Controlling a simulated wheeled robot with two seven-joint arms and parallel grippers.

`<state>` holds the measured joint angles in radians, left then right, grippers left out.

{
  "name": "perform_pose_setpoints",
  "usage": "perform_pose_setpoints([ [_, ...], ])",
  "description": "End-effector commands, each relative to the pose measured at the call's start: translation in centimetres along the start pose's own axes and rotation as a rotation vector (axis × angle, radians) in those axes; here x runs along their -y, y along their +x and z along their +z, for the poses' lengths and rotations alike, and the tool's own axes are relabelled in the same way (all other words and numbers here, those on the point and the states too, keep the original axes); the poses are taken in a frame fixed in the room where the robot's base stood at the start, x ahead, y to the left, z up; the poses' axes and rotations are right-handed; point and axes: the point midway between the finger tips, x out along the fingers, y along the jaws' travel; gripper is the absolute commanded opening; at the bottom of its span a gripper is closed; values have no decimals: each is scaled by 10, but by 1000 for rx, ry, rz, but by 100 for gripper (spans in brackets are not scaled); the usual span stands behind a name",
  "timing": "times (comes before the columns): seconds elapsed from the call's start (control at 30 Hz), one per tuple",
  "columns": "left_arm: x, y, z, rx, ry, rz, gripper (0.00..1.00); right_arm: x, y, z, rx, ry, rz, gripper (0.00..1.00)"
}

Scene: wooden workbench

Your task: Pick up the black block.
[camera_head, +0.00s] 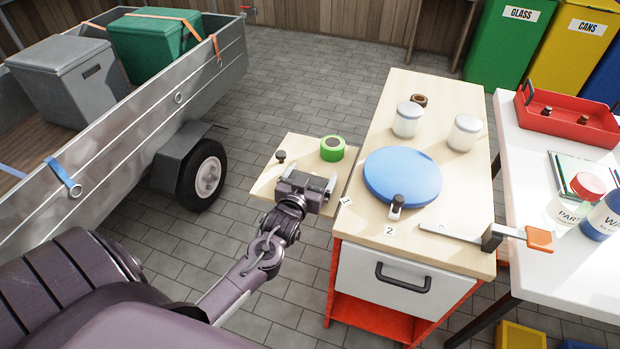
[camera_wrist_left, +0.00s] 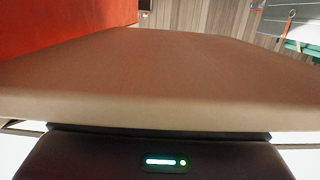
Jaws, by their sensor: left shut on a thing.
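My left gripper (camera_head: 322,184) is at the small wooden side board (camera_head: 272,172), left of the bench near the label 1. I cannot pick out the black block for certain. The left wrist view is filled by a brown wooden slab (camera_wrist_left: 160,75) with a lit edge, close to the camera. My right gripper is not in view.
A green tape roll (camera_head: 332,148) and a small dark knob (camera_head: 281,156) are on the side board. A trailer (camera_head: 130,150) stands left.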

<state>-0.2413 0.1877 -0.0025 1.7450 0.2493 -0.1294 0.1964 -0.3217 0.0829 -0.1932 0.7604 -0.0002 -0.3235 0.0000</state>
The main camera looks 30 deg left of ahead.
Motion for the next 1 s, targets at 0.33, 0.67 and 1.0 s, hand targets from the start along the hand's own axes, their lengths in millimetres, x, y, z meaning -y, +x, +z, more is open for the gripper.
perform_pose_setpoints([
  [0.33, 0, -8, -53, -7, 0, 0, 67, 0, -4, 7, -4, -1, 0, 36],
  [0.67, 0, -22, -146, -8, 0, 0, 67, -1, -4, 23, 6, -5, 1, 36],
  [1.0, -7, -34, -193, -1, 8, 14, 67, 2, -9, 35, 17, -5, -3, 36],
])
